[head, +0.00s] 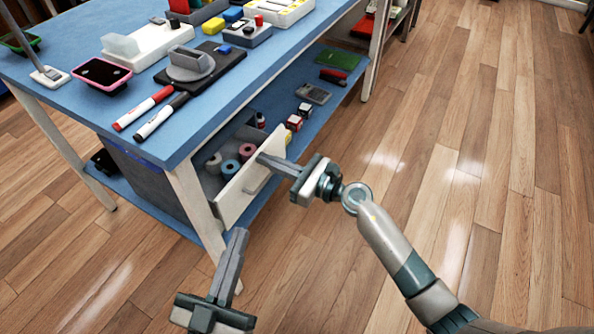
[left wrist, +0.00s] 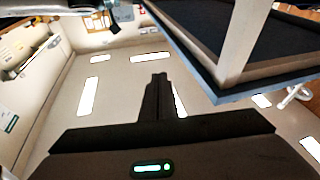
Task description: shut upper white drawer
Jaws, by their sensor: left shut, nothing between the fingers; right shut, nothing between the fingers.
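The white drawer (head: 238,200) under the blue tabletop is pulled open, its pale front standing out from the table's side. Several rolls of tape, pink, teal and dark, lie inside it. My right gripper (head: 262,158) is shut and empty, its fingertips at the upper right corner of the drawer front; I cannot tell if they touch it. My left gripper (head: 240,233) is shut and empty, pointing up just below and in front of the drawer, apart from it. Its shut fingers (left wrist: 157,80) also show in the left wrist view. The drawer's back is hidden under the tabletop.
The lower blue shelf (head: 325,95) carries small boxes and a green board. A table leg (head: 190,205) stands left of the drawer. The wooden floor at right is clear.

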